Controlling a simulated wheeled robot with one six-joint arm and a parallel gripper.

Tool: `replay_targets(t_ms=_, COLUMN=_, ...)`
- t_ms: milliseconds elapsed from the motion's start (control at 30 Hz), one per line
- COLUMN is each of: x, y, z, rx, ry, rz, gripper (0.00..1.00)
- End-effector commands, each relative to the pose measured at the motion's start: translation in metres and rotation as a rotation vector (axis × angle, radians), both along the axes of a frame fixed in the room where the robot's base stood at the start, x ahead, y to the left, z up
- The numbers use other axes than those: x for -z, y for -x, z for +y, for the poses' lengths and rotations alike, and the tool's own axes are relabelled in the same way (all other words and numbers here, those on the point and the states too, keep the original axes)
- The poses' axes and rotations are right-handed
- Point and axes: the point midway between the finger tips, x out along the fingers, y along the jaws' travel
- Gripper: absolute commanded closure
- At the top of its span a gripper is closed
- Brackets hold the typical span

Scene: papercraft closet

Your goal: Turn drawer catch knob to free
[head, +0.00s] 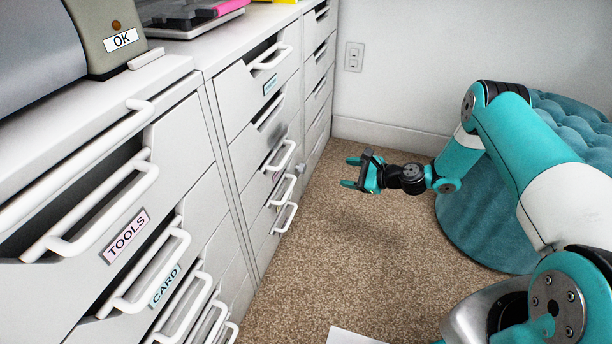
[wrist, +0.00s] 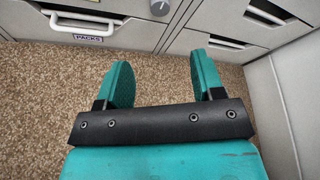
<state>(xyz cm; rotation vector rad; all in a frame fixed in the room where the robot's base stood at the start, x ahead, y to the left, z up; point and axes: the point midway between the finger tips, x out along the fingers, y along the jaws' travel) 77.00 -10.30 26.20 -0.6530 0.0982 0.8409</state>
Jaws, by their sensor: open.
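In the wrist view, a round grey knob (wrist: 160,7) with a pale mark on its face sits on a white drawer cabinet front, partly cut off by the top edge. My gripper (wrist: 162,62) is open, with two teal fingers spread and nothing between them. The knob lies beyond the fingertips, roughly in line with the gap, and is not touched. In the head view, my gripper (head: 349,172) hangs above the carpet, to the right of the far cabinet's drawers and pointing toward them.
A drawer handle (wrist: 90,24) is above a "PACKS" label (wrist: 88,38). Another handle (wrist: 265,15) is to the right. Several drawers stand ajar, including the TOOLS drawer (head: 75,255). A teal tufted seat (head: 470,215) is on the right; the carpet (head: 320,260) between is mostly clear.

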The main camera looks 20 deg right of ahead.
Motion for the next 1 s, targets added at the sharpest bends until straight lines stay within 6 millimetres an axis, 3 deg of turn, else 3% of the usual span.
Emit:
replay_targets(t_ms=600, x=0.048, y=-0.089, z=0.09, rx=-0.006, ry=0.003, rz=-0.006, gripper=0.38)
replay_targets(t_ms=1000, x=0.052, y=-0.106, z=0.106, rx=-0.004, ry=0.003, rz=-0.001, gripper=0.38)
